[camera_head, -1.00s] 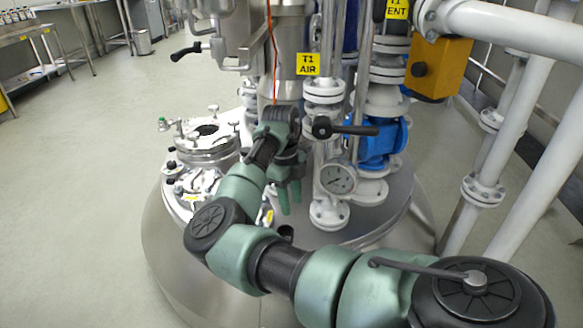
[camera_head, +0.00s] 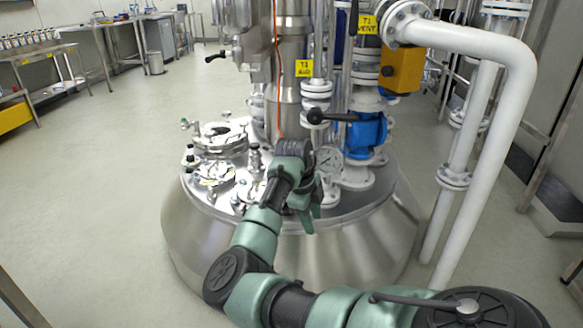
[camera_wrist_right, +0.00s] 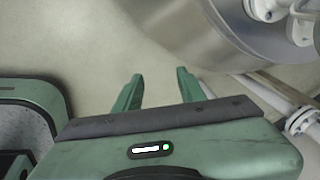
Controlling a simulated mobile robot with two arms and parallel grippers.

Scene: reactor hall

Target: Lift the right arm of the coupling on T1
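The T1 vessel (camera_head: 300,258) is a large round steel tank with fittings on its lid, in the middle of the head view. Yellow labels read T1 AIR (camera_head: 304,68) and T1 VENT (camera_head: 366,25). I cannot tell which fitting is the coupling; my right arm hides part of the lid. My right gripper (camera_head: 308,218) is in front of the lid, its fingers pointing down. In the right wrist view my right gripper (camera_wrist_right: 157,88) is open, with only pale floor between its fingertips. The vessel's steel side (camera_wrist_right: 205,32) shows beyond them. My left gripper is not in view.
A pressure gauge (camera_head: 328,158), a black-handled valve (camera_head: 330,117) and a blue valve (camera_head: 366,136) stand on the lid behind my right gripper. White pipes (camera_head: 490,130) run down at the right. The floor at left (camera_head: 100,190) is clear.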

